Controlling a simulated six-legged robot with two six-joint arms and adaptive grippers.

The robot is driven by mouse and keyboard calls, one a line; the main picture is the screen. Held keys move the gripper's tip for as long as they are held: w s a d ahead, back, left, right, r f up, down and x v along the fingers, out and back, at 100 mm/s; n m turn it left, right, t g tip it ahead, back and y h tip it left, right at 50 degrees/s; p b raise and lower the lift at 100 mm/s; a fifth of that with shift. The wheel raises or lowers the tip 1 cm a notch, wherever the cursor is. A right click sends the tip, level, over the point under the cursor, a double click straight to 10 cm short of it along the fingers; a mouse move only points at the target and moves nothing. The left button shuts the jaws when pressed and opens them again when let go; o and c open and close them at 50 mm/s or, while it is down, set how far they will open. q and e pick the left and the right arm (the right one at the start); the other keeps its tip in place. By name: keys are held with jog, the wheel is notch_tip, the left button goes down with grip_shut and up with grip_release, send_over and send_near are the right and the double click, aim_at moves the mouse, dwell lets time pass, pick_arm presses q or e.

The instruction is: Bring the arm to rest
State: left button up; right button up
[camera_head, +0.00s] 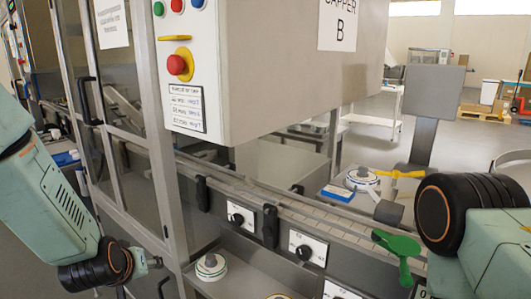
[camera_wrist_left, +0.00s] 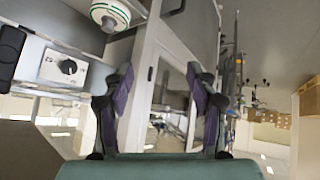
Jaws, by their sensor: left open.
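My left arm comes in from the left in the head view, and its gripper (camera_head: 152,263) is only partly visible past the dark wrist joint, near the machine's front post. In the left wrist view the two purple-grey fingers of my left gripper (camera_wrist_left: 160,100) stand wide apart with nothing between them. A metal post and a glass panel show behind them. My right arm (camera_head: 480,240) shows at the right edge of the head view; its gripper is not visible.
The capper machine (camera_head: 285,80) with a red stop button (camera_head: 178,65) stands ahead. A conveyor (camera_head: 330,218) with knob panels runs below it. A white round container with a green band (camera_head: 211,266) sits on the lower shelf. A green handled object (camera_head: 397,246) is beside my right arm.

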pick_arm(q)
jog(key=s+d+f+m+g, duration=0.1)
jog(key=s+f+g, duration=0.2)
jog(key=s+f, duration=0.4)
jog(key=s+d+f+m+g, duration=0.1)
jog(key=s+f, duration=0.6)
jog(key=s, duration=1)
jog(key=s+d+f+m+g+h, duration=0.1)
jog(key=s+d+f+m+g, duration=0.1)
jog(key=s+f+g, duration=0.2)
jog(key=s+f, duration=0.3)
jog(key=s, duration=0.5)
jog(key=shift+s+d+f+g+b, duration=0.35)
jog(key=shift+s+g+b, duration=0.05)
